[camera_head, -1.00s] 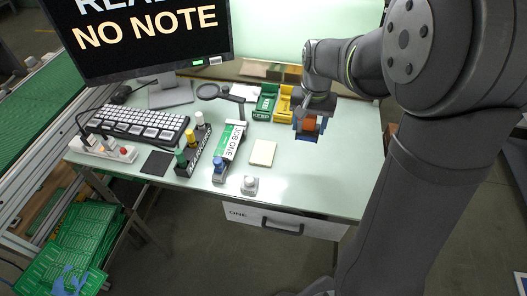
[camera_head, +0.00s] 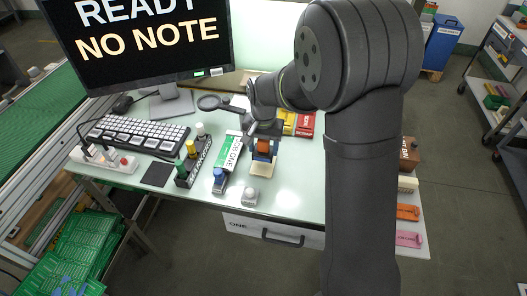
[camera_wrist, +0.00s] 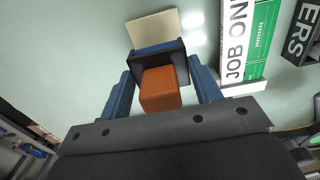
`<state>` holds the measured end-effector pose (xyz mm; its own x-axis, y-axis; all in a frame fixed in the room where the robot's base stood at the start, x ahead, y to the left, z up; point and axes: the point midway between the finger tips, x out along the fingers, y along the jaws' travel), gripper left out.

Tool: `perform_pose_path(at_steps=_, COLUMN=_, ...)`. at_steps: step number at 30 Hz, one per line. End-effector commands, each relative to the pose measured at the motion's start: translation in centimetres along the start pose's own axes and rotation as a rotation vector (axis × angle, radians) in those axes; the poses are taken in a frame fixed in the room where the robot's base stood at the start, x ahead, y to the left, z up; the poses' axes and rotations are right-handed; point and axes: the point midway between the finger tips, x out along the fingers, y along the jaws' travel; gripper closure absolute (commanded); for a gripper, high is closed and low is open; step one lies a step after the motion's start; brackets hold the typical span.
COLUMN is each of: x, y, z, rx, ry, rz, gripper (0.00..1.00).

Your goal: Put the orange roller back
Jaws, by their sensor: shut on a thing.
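The orange roller (camera_wrist: 160,90) is between the blue fingers of my gripper (camera_wrist: 164,93) in the wrist view, with a dark part at its far end. In the head view the orange roller (camera_head: 264,146) hangs in my gripper (camera_head: 264,150) above the desk, over a cream pad. The black rack (camera_head: 200,163) stands to the left, holding a green roller (camera_head: 180,169), a yellow roller (camera_head: 191,148) and a white one (camera_head: 200,130). Its lettered side (camera_wrist: 304,38) shows at the right of the wrist view.
A green and white "JOB ONE" box (camera_head: 227,158) stands between my gripper and the rack. A blue-topped item (camera_head: 218,177) and a white-grey knob (camera_head: 250,196) are at the desk front. The cream pad (camera_wrist: 153,29) lies near the roller. Yellow and red bins (camera_head: 305,124) stand behind.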

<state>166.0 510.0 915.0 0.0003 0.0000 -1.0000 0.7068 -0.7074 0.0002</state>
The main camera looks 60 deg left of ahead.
Motion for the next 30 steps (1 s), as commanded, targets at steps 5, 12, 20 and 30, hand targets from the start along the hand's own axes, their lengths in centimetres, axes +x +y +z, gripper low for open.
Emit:
perform_pose_path(at_steps=5, x=2.5, y=0.0, z=0.0, rx=0.0, ry=-0.001, rz=0.0, gripper=0.6)
perform_pose_path(at_steps=12, x=2.6, y=0.1, z=0.0, rx=0.0, ry=0.001, rz=0.0, gripper=0.6)
perform_pose_path(at_steps=20, x=2.9, y=0.1, z=0.0, rx=0.0, ry=0.0, rz=0.0, gripper=0.2)
perform_pose_path(at_steps=30, x=2.5, y=0.1, z=0.0, rx=0.0, ry=0.001, rz=-0.001, gripper=0.2)
